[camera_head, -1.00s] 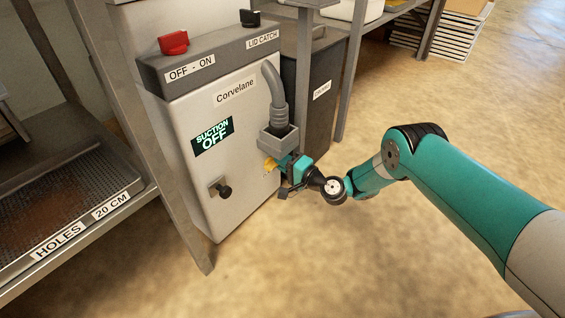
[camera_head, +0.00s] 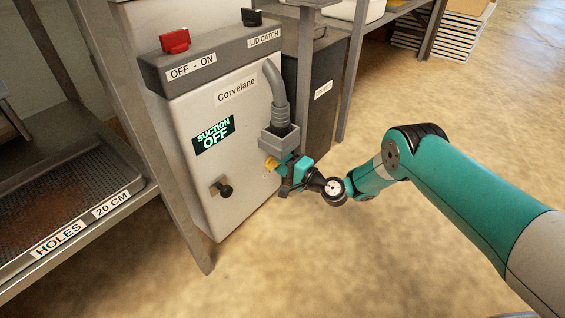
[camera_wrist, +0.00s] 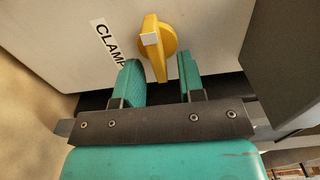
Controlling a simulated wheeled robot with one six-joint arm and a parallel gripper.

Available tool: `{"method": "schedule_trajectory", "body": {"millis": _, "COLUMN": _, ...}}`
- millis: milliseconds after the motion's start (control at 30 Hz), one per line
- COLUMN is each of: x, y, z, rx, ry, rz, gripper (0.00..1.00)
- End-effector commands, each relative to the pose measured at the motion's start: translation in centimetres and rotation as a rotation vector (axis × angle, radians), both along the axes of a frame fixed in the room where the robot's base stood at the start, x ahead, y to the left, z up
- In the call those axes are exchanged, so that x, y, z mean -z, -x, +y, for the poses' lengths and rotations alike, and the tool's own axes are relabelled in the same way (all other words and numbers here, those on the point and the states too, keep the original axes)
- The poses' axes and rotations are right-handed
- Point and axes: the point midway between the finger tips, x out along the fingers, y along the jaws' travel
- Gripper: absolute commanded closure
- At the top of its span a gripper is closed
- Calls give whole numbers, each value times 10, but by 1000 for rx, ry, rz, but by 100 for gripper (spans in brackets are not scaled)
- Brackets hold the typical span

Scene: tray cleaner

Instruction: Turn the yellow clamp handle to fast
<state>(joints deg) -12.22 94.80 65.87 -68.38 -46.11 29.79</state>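The yellow clamp handle (camera_wrist: 158,48) sits on the pale front panel of the machine, with a "CLAMP" label (camera_wrist: 110,43) beside it in the wrist view. It is a round knob with a raised bar and a pale mark at one end. In the head view the yellow handle (camera_head: 271,163) shows just below the grey hose socket. My gripper (camera_wrist: 160,78) is open. Its two teal fingers point at the panel, with the lower end of the handle's bar between or just in front of their tips. I cannot tell whether they touch it. No "fast" marking is readable.
The machine (camera_head: 235,110) has a red off-on switch (camera_head: 175,41), a black lid catch (camera_head: 251,17), a "SUCTION OFF" display (camera_head: 213,135) and a black knob (camera_head: 224,190). The hose socket (camera_head: 278,138) is just above my gripper. A metal post (camera_head: 301,90) and dark bin (camera_head: 325,95) stand close at right.

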Motion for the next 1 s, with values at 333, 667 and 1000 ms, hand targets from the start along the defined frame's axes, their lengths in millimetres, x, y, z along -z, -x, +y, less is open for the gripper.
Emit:
{"method": "schedule_trajectory", "body": {"millis": 333, "x": -4, "y": 8, "z": -16, "rx": 7, "ry": 2, "rz": 1, "gripper": 64}}
{"method": "schedule_trajectory", "body": {"millis": 667, "x": -9, "y": 46, "z": -62, "rx": 6, "ry": 1, "rz": 1, "gripper": 64}}
{"method": "schedule_trajectory", "body": {"millis": 1000, "x": -9, "y": 70, "z": -91, "rx": 4, "ry": 0, "rz": 0, "gripper": 64}}
